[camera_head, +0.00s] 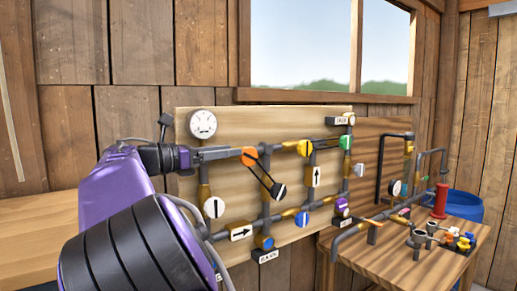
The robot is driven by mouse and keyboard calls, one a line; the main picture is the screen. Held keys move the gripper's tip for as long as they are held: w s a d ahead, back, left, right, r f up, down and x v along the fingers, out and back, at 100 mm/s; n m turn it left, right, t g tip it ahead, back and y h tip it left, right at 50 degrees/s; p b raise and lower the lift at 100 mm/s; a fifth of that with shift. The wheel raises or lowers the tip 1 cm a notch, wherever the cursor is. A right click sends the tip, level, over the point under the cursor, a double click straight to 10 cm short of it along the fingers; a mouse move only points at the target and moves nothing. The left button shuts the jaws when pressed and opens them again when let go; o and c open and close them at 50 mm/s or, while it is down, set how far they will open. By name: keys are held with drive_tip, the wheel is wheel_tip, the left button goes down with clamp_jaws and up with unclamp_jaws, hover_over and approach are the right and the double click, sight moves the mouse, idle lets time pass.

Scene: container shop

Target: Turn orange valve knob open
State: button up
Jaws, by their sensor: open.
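The orange valve knob (249,156) is on the pipework of the upright wooden board, below and right of the round gauge. My gripper (233,153) reaches in from the left, with its tips right beside the knob's left side. It is open. I cannot tell whether the tips touch the knob or sit around it, because the fingers are small and seen from the side. My purple and black arm hides the lower left of the board.
A white gauge (202,124), green knob (345,142), blue knob (302,219) and purple knob (341,206) are on the same board. A black-and-white knob (278,191) sits below right of the orange one. A wooden table (397,268) with more pipes stands at right.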

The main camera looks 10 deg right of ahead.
sight(249, 156)
drive_tip(key=x, duration=1)
drive_tip(key=shift+r, duration=0.1)
drive_tip(key=shift+a, duration=0.1)
clamp_jaws()
